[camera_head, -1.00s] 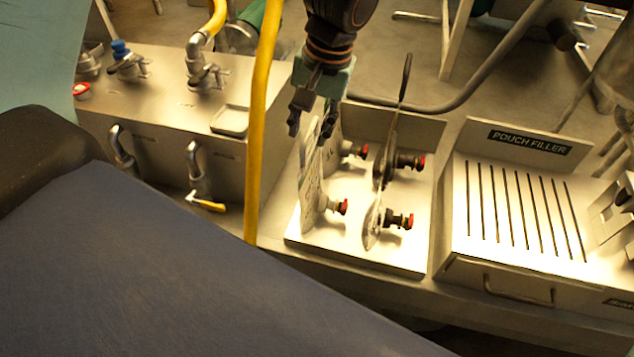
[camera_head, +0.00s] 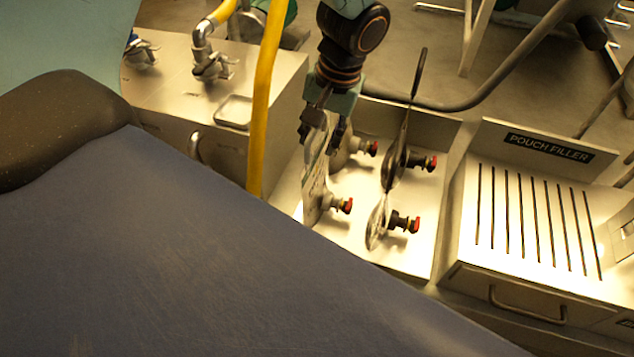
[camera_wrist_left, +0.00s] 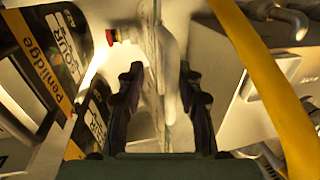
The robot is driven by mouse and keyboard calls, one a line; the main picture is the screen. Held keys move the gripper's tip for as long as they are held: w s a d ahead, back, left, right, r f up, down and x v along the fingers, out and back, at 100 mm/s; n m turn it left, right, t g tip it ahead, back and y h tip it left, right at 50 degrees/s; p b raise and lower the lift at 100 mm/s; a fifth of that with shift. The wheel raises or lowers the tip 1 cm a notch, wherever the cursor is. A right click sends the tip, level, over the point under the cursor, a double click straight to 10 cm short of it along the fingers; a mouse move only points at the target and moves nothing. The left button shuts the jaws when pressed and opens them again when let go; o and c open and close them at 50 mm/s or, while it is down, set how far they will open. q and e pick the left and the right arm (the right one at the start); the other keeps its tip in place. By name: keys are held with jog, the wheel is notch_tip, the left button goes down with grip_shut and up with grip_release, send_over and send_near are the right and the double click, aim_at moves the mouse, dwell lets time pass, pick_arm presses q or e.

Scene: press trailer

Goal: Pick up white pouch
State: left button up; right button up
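A white pouch (camera_head: 313,183) stands upright on edge in a pale metal tray, with a red-tipped spout pointing right. A second pale pouch (camera_head: 343,157) stands behind it, partly hidden. My left gripper (camera_head: 320,138) points down over the front white pouch's top, one finger on each side. In the left wrist view, the white pouch (camera_wrist_left: 160,70) runs edge-on between the two fingers of my left gripper (camera_wrist_left: 160,95), with gaps visible on both sides. The gripper is open. My right gripper is not in view.
Two more upright pouches with red-tipped spouts stand to the right in the tray (camera_head: 408,258). A yellow hose (camera_head: 264,100) hangs close left of the gripper. The pouch filler (camera_head: 535,225) stands at right. A dark blue surface (camera_head: 200,260) covers the lower left.

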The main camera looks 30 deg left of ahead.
pick_arm(q)
jog(key=shift+x, duration=1.2)
jog(key=shift+a, duration=0.3)
jog(key=shift+d, duration=0.3)
jog(key=shift+c, duration=1.3)
jog(key=shift+w, duration=0.1)
jog(key=c, duration=0.3)
jog(key=shift+a, duration=0.25)
grip_shut()
jog(key=shift+d, duration=0.2)
